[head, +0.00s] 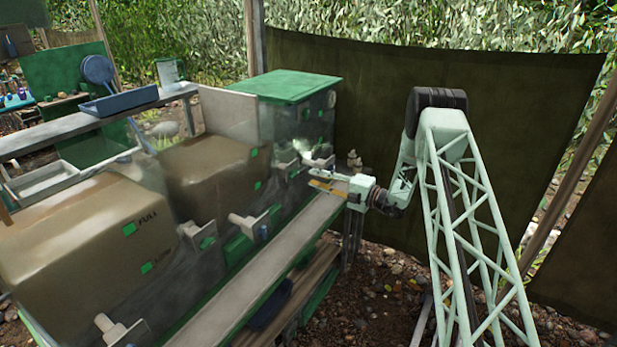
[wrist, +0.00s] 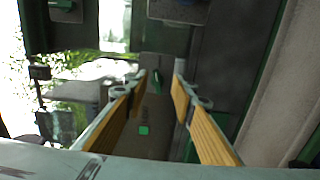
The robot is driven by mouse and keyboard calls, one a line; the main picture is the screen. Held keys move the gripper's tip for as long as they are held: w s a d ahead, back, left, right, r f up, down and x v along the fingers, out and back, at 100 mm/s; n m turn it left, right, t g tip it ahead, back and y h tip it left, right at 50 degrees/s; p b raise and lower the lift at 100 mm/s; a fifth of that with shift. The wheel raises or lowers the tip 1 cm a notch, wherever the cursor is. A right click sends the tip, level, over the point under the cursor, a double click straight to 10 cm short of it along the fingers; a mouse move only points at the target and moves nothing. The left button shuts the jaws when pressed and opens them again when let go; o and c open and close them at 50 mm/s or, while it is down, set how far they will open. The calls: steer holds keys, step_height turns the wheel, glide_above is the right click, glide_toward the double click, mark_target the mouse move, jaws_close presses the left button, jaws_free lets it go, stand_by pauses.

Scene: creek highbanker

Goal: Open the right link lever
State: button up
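My gripper (head: 318,186) is at the right end of the machine's front in the head view, close to its wall. In the wrist view my gripper (wrist: 157,88) has its two yellow-padded fingers spread apart, with nothing held between them. In the head view a pale fitting (head: 318,160) sits just behind the fingers, and the lever cannot be made out there.
The machine's long front has several pale T-shaped fittings (head: 247,222) sticking out. A long pale ledge (head: 270,250) runs below them. A green lid (head: 288,86) tops the right-hand box. A dark tarp (head: 440,130) hangs behind my arm. Stony ground (head: 385,290) lies below.

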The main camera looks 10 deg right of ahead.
steer(key=shift+v, duration=2.1)
steer(key=shift+s, duration=0.1)
steer(key=shift+o, duration=0.7)
